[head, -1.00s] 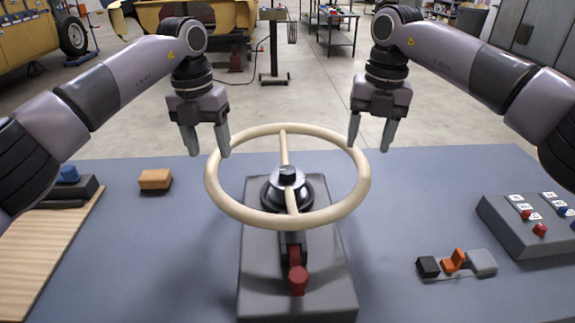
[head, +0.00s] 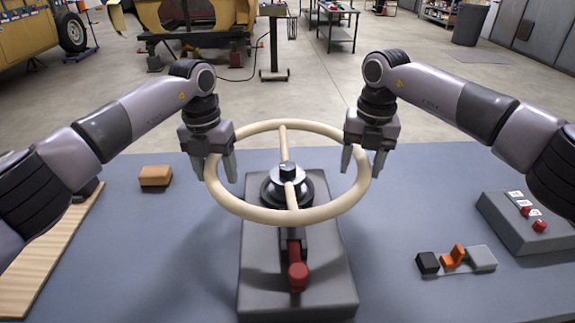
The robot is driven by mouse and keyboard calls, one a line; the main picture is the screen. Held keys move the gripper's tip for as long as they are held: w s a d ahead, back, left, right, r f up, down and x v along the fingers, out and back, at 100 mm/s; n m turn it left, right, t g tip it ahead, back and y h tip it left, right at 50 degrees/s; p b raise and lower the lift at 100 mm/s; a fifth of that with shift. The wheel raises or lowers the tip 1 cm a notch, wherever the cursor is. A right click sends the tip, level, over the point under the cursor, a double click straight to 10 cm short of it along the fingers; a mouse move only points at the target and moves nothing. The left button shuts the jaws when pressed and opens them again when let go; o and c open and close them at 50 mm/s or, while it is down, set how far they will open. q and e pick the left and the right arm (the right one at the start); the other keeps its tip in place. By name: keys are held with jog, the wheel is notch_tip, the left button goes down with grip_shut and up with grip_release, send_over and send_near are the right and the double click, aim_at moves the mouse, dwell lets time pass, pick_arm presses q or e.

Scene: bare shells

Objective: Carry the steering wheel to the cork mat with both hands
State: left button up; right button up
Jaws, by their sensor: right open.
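The cream steering wheel (head: 285,214) lies roughly level on a hub on top of a grey stand (head: 260,295) in the middle of the table. My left gripper (head: 215,172) is open at the wheel's left rim, its fingers apart on either side of it. My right gripper (head: 362,165) is open at the right rim, its fingers also apart on either side. I cannot tell whether any finger touches the rim. I see nothing that is clearly a cork mat.
A red-knobbed lever (head: 298,275) is on the stand's front. A wood-grained board (head: 45,255) lies at left, with an orange-brown block (head: 155,176) near it. A button box (head: 525,225) and small black and orange parts (head: 453,257) are at right. Blue-grey table lies bare between.

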pick_arm(q)
jog(key=c, duration=1)
pick_arm(e)
jog(key=c, duration=1)
pick_arm(q)
grip_shut()
pick_arm(e)
grip_shut()
pick_arm(q)
jog(key=shift+r, duration=0.15)
pick_arm(e)
jog(key=shift+w+r, duration=0.1)
jog(key=shift+r, duration=0.1)
